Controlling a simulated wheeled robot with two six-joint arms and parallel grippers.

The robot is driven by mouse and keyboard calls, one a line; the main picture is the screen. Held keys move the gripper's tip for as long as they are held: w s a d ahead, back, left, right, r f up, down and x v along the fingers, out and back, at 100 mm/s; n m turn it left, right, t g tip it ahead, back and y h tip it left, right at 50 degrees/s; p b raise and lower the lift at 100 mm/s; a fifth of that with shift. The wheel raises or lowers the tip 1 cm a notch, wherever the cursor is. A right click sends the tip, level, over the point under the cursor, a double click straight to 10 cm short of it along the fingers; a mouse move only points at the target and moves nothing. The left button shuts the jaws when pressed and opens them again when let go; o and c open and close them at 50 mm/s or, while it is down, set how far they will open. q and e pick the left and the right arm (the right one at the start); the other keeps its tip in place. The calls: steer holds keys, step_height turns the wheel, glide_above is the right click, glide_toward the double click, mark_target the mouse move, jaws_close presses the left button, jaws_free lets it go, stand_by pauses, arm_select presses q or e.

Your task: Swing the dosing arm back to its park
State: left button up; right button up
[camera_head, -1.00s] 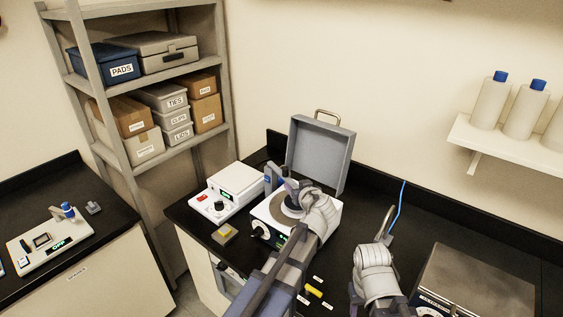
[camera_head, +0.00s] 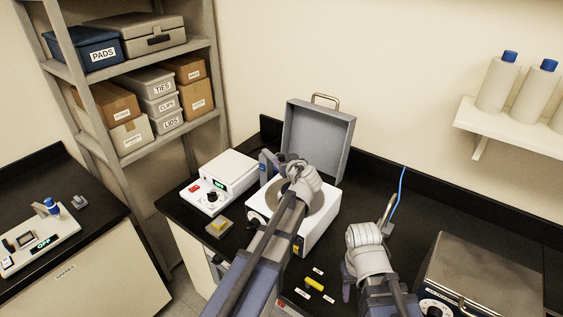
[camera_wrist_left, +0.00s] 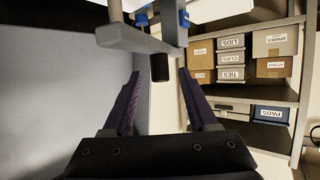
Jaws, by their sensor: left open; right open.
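My left gripper (camera_head: 280,163) is open at the post's right, above the back edge of the round grey plate (camera_head: 322,200). In the wrist view its fingers (camera_wrist_left: 158,97) lie on either side of the nozzle; contact cannot be told. My right gripper (camera_head: 348,290) is open and low over the bench, partly hidden.
The machine's grey lid (camera_head: 318,140) stands open behind it. A white control box (camera_head: 225,178) is on the left, with a small yellow-topped block (camera_head: 219,227) in front. A hotplate-like box (camera_head: 480,275) stands at right.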

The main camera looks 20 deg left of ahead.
mark_target(283, 159)
arm_select(q)
steer(key=x, duration=0.3)
steer(key=shift+w+f+b, duration=0.1)
steer(key=shift+f+b, duration=0.05)
steer(key=shift+b, duration=0.25)
steer(key=shift+c, duration=0.2)
jaws_close()
stand_by(0.9)
